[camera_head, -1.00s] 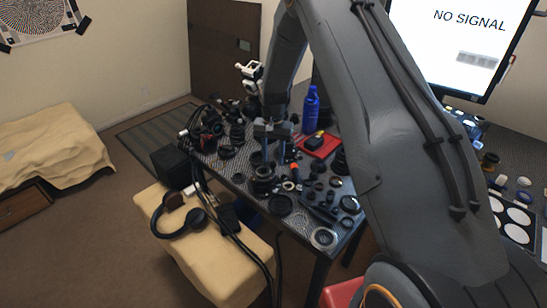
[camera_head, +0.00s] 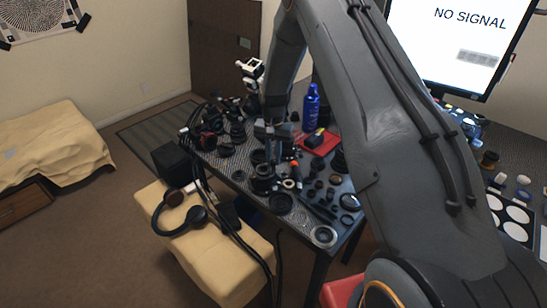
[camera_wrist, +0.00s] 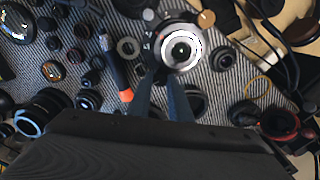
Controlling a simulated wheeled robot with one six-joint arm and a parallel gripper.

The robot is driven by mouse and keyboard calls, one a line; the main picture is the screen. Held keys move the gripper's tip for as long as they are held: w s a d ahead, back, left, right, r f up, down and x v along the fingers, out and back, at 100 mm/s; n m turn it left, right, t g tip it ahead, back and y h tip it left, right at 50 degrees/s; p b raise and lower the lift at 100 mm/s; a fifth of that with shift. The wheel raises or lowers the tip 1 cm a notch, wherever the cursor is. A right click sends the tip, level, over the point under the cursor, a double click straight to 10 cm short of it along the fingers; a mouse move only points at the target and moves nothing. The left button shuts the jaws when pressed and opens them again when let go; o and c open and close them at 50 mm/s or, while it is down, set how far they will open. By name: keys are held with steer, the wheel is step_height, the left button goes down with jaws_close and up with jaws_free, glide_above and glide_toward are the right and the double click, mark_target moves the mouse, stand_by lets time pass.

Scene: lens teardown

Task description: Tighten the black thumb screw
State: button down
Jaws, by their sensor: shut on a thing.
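My gripper (camera_wrist: 163,79) shows in the wrist view as two blue fingers that converge at the near side of a lens (camera_wrist: 180,50) with a bright silver ring. The fingers are closed on a small dark piece, the black thumb screw (camera_wrist: 160,71), which is mostly hidden between the tips. In the head view my gripper (camera_head: 274,158) points down at the crowded table, just above the dark lens (camera_head: 262,180). The screw is too small to make out there.
Lens parts crowd the patterned table. A blue bottle (camera_head: 311,108) and a red tray (camera_head: 328,147) stand behind. Headphones (camera_head: 180,215) lie on a beige stool (camera_head: 225,262) in front.

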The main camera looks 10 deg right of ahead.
mark_target(273, 161)
steer(key=shift+m, duration=0.3)
steer(key=m+b, duration=0.3)
steer(key=m, duration=0.2)
steer(key=shift+f, duration=0.1)
steer(key=m+b, duration=0.2)
steer(key=m, duration=0.4)
steer(key=shift+m+b, duration=0.35)
steer(key=shift+m, duration=0.05)
stand_by(0.3)
steer(key=c, duration=1.6)
jaws_free()
steer(key=shift+r+b, duration=1.1)
steer(key=shift+r, duration=2.9)
